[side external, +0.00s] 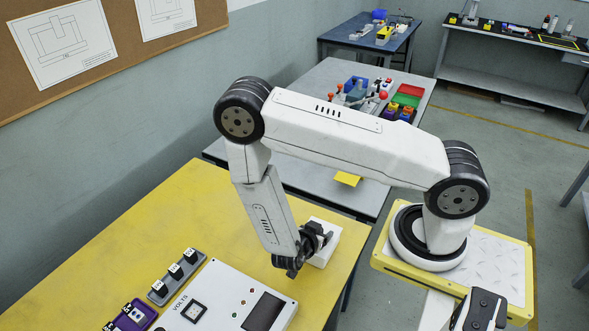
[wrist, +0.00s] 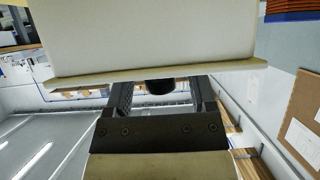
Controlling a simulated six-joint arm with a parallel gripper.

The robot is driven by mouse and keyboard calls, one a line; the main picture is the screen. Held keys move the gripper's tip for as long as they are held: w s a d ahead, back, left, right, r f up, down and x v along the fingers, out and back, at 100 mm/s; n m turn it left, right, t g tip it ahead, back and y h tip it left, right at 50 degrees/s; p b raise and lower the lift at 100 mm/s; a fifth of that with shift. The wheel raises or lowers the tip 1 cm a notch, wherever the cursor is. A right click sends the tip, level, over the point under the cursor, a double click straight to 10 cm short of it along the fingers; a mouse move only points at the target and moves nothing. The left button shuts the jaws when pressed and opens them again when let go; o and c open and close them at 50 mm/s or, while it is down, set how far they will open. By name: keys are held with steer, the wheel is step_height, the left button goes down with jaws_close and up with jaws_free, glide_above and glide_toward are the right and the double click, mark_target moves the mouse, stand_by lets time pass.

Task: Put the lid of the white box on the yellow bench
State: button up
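The white box (side external: 328,244) stands near the right edge of the yellow bench (side external: 150,225) in the side view, partly hidden behind my gripper (side external: 303,252). In the wrist view the white box (wrist: 150,35) fills the top of the picture. The thin cream lid (wrist: 160,75) lies along its edge nearest my gripper. A dark round knob (wrist: 160,87) on the lid shows between my fingers. My gripper (wrist: 162,92) is open, with a finger on each side of the knob and a visible gap to it. The lid looks still against the box.
A white panel with a dark display (side external: 230,300) lies on the bench front. A grey block strip (side external: 177,276) and a purple holder (side external: 136,315) are left of it. The bench's left and back parts are clear. A grey table (side external: 320,85) with coloured parts stands behind.

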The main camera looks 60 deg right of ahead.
steer(key=shift+a, duration=0.1)
steer(key=v, duration=0.7)
steer(key=shift+a+r, duration=0.2)
steer(key=shift+a, duration=0.05)
steer(key=shift+w, duration=0.1)
stand_by(0.7)
